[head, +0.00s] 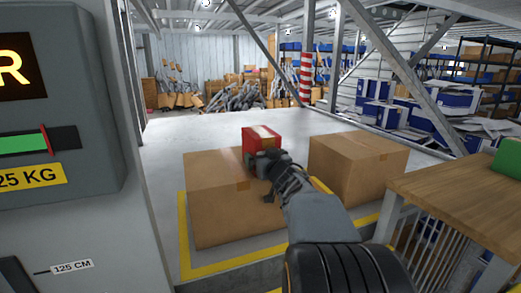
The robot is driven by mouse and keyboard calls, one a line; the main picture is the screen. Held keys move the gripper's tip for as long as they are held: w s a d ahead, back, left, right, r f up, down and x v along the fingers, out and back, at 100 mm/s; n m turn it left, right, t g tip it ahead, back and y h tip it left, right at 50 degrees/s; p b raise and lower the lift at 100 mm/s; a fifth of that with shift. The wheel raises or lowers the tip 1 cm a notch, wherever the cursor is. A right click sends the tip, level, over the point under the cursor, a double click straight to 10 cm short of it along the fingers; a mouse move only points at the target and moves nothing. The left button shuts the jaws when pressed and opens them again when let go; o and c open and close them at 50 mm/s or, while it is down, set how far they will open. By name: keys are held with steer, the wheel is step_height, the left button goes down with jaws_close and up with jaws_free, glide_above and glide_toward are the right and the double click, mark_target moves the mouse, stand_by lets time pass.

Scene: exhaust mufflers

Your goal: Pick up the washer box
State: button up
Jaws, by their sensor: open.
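A small red box with a pale band on top (262,134), which looks like the washer box, stands on a large brown cardboard box (215,200) in the middle of the head view. My arm reaches up from the bottom of the picture. My gripper (264,163) is at the near side of the red box and overlaps its lower front in the picture. The gripper is open. The fingertips are small and partly hidden, so I cannot tell whether they touch the red box.
Another cardboard box (357,165) stands to the right. A wooden table (450,190) with a green object (508,157) is at the right edge. A grey panel (60,150) fills the left side. Open floor (190,128) lies behind the boxes.

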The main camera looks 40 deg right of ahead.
mark_target(266, 144)
steer(key=c, duration=0.9)
steer(key=shift+r, duration=0.1)
steer(key=shift+r, duration=0.4)
steer(key=r, duration=0.1)
steer(key=r+p, duration=0.1)
steer(key=r, duration=0.1)
steer(key=shift+s+d+r+p, duration=0.1)
steer(key=shift+s+r+p, duration=0.1)
steer(key=shift+s+p, duration=0.1)
steer(key=s+d+r+p, duration=0.1)
steer(key=s+r, duration=0.2)
steer(key=s, duration=0.1)
steer(key=s+d+r+p, duration=0.1)
steer(key=s+r, duration=0.1)
steer(key=s, duration=0.2)
steer(key=s+d+r+p, duration=0.1)
steer(key=s+d+r, duration=0.1)
steer(key=s+r, duration=0.1)
steer(key=shift+s+r, duration=0.35)
steer(key=shift+s, duration=0.55)
